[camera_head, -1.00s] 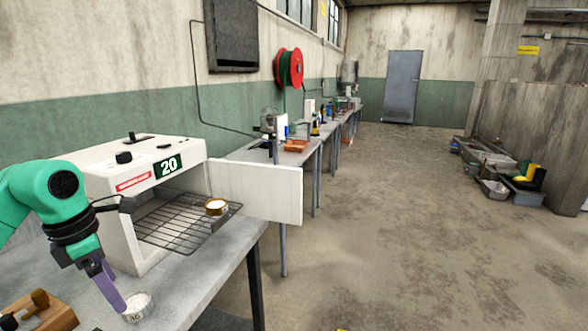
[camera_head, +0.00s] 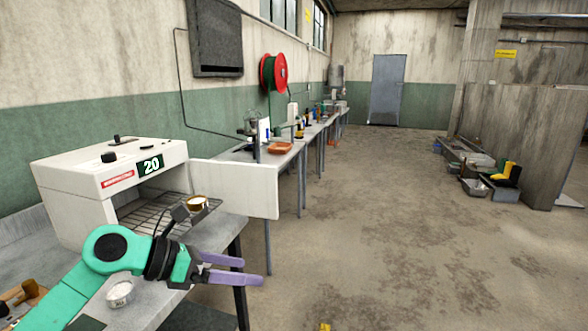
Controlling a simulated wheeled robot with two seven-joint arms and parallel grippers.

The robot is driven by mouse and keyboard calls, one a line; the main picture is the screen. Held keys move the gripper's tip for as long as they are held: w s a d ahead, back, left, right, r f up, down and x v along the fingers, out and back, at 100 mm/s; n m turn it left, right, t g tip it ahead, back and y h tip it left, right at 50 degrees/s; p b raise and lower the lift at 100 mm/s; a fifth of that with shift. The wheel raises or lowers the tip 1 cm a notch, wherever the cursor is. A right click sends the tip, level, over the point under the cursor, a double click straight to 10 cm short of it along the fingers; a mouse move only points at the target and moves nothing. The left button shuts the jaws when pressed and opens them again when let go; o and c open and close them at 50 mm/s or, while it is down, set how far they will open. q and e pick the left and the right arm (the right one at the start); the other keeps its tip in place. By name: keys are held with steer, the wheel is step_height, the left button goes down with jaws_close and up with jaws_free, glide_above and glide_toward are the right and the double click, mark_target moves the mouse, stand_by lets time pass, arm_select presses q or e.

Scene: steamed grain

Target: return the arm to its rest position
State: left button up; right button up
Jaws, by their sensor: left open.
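My left arm comes in from the lower left in the head view. Its left gripper (camera_head: 236,269) has purple fingers spread apart, with nothing between them. The gripper points right, past the front edge of the bench and in front of the oven. A small white container (camera_head: 120,293) stands on the bench below my left forearm, apart from the fingers. My right gripper is not in view.
A white oven (camera_head: 107,186) reading 20 stands on the bench with its door (camera_head: 235,188) open. A small round container (camera_head: 197,202) sits on its wire rack.

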arm_select(q)
steer(key=d+r+n+t+h, duration=0.2)
steer(key=d+r+n+h, duration=0.1)
steer(key=d+r+h, duration=0.15)
steer(key=w+a+r+n+t+y, duration=0.2)
steer(key=w+a+r+n+t, duration=0.15)
steer(key=n+t, duration=0.8)
steer(key=s+a+f+n+g+y, duration=0.1)
steer(key=a+f+n+g+y, duration=0.2)
steer(key=a+f+n+y, duration=1.55)
steer(key=s+d+f+n+g+h, duration=0.3)
steer(key=s+f+n+g, duration=0.25)
steer(key=s+f, duration=0.45)
steer(key=s+d+f+n+g+h, duration=0.2)
steer(key=s+f+n+g, duration=0.3)
steer(key=s+f+g, duration=0.45)
steer(key=s+f+t, duration=0.1)
steer(key=s+f, duration=0.1)
steer(key=f, duration=0.8)
steer(key=s+f+t, duration=0.1)
steer(key=s+f, duration=0.1)
steer(key=f, duration=0.8)
steer(key=s+a+f+g+p, duration=0.1)
steer(key=s+a+f, duration=0.2)
steer(key=s+f, duration=1.1)
steer(key=s, duration=0.2)
steer(key=shift+s, duration=0.35)
